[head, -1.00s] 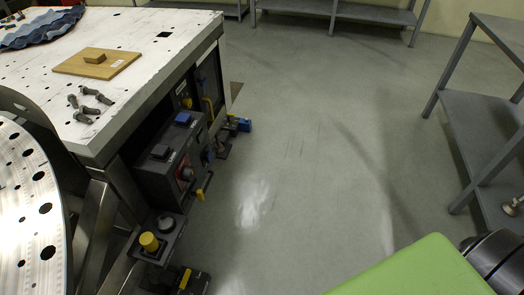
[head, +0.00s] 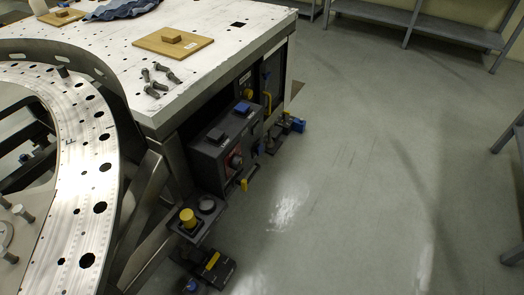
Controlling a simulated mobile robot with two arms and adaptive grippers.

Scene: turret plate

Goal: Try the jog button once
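A small dark control box (head: 197,221) sits low at the near corner of the white table. It carries a yellow raised button (head: 187,217) and a dark round button (head: 206,203). A larger dark panel box (head: 220,155) is on the table's side, with a black block (head: 215,136), a blue block (head: 242,108) and a red-ringed knob (head: 235,161). I cannot tell by label which is the jog button. Neither gripper is in view.
A curved, perforated metal plate (head: 84,150) fills the left. The white table (head: 215,60) bears several dark bolts (head: 158,78), a wooden board (head: 173,43) and blue cloth (head: 121,9). Dark pedals (head: 213,264) lie on the floor below. Open floor (head: 350,200) lies right; grey shelving (head: 420,22) stands behind.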

